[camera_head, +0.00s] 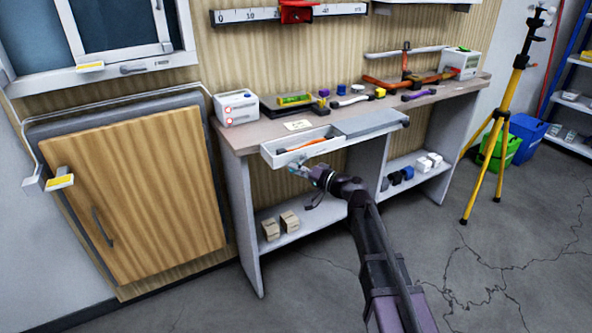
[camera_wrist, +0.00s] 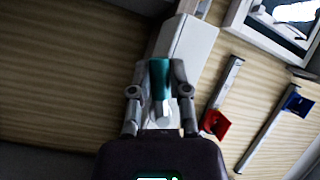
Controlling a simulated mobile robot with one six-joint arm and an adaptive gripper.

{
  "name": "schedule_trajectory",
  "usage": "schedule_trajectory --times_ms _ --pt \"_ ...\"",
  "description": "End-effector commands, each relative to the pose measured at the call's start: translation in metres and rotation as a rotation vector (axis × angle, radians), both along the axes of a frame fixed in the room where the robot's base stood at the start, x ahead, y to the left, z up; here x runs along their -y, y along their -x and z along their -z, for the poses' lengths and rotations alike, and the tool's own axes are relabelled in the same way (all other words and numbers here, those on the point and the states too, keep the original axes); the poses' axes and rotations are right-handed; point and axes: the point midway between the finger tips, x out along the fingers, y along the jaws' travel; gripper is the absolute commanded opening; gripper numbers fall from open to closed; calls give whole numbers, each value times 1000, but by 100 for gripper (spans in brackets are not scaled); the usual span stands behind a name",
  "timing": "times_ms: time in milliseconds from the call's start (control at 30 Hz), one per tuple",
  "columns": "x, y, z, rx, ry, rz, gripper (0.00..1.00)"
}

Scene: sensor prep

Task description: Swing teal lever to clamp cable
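In the wrist view the teal lever (camera_wrist: 159,72) lies between the two fingers of my gripper (camera_wrist: 160,78). A pale piece shows at its near end. The fingers stand close on both sides of the teal part, but I cannot tell whether they press on it. In the head view my gripper (camera_head: 306,171) is just below and in front of the open white drawer (camera_head: 267,156) of the workbench. The lever is too small to make out there. I cannot make out the cable in either view.
The bench top (camera_head: 245,139) carries a white box (camera_head: 236,108), a black tray and several small tools. A yellow tripod (camera_head: 498,125) stands at right. A wooden cabinet (camera_head: 140,190) is at left. The floor in front is clear.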

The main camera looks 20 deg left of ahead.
Motion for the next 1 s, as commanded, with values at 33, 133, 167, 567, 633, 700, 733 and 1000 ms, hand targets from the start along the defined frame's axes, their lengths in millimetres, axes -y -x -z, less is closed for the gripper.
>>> schedule_trajectory --times_ms 33,133,167,567,633,700,733,1000 --pt "0 0 0 0 0 0 0" --pt "0 0 0 0 0 0 0" --pt "0 0 0 -1 -1 0 0" --pt "-2 1 -5 -103 -89 -1 0" --pt "-2 1 -6 -103 -88 -1 0" --pt "-2 1 -6 -102 -88 -1 0" --pt "-2 1 -6 -102 -88 -1 0" --pt "-2 1 -5 -101 -87 0 58"
